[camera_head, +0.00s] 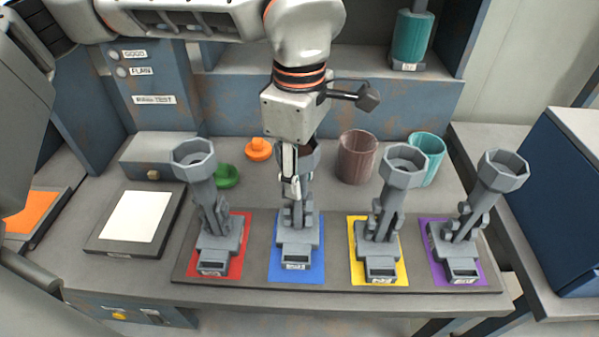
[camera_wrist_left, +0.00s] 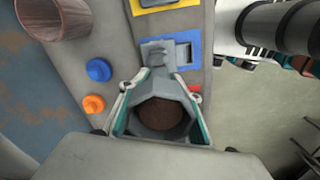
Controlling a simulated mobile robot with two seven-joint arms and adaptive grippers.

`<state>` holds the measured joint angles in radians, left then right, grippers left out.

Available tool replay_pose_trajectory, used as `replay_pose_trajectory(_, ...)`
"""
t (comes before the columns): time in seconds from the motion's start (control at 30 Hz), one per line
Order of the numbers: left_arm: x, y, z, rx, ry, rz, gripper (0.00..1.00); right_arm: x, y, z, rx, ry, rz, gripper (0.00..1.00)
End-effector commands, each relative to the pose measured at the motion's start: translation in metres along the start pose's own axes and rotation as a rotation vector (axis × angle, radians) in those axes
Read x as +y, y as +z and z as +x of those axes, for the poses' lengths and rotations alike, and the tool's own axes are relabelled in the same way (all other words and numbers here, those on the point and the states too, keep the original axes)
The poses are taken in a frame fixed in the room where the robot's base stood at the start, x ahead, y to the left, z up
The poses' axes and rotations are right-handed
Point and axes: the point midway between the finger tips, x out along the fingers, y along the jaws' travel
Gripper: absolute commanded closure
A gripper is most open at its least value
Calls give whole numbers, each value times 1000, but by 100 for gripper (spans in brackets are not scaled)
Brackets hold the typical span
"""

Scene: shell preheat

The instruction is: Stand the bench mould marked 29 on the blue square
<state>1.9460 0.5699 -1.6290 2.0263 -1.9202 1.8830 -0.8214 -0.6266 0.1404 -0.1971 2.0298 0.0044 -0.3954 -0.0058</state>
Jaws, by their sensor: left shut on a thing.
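A grey bench mould (camera_head: 297,250) stands upright with its base on the blue square (camera_head: 314,267). Its label is too small to read surely. My left gripper (camera_head: 294,183) is shut on this mould near its octagonal cup, from above. In the left wrist view the cup (camera_wrist_left: 165,112) sits between the fingers with brown material inside, over the blue square (camera_wrist_left: 188,44). Similar moulds stand on the red square (camera_head: 217,235), the yellow square (camera_head: 379,240) and the purple square (camera_head: 462,235); their labels are also unclear. My right gripper is not seen.
Behind the mat (camera_head: 330,287) stand a brown cup (camera_head: 357,158), a teal cup (camera_head: 431,150), an orange knob (camera_head: 259,149) and a green knob (camera_head: 227,176). A blue knob (camera_wrist_left: 98,70) shows in the wrist view. A white-topped pad (camera_head: 133,217) lies left. A blue cabinet stands right.

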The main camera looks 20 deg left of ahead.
Motion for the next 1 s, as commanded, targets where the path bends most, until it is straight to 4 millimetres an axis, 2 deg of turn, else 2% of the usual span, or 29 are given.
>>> replay_pose_trajectory(0.27,0,0,1,-1,2,0,100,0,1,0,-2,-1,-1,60)
replay_pose_trajectory(0.3,0,0,2,0,1,-1,66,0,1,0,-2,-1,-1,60)
replay_pose_trajectory(0.37,0,0,2,0,1,-1,51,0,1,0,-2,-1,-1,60)
replay_pose_trajectory(0.4,0,0,2,0,1,-1,49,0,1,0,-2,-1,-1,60)
replay_pose_trajectory(0.77,0,0,-1,0,2,-1,49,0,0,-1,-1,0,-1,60)
replay_pose_trajectory(0.87,1,0,-11,1,5,-2,49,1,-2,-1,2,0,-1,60)
replay_pose_trajectory(1.0,1,0,-36,0,9,-1,49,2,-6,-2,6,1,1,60)
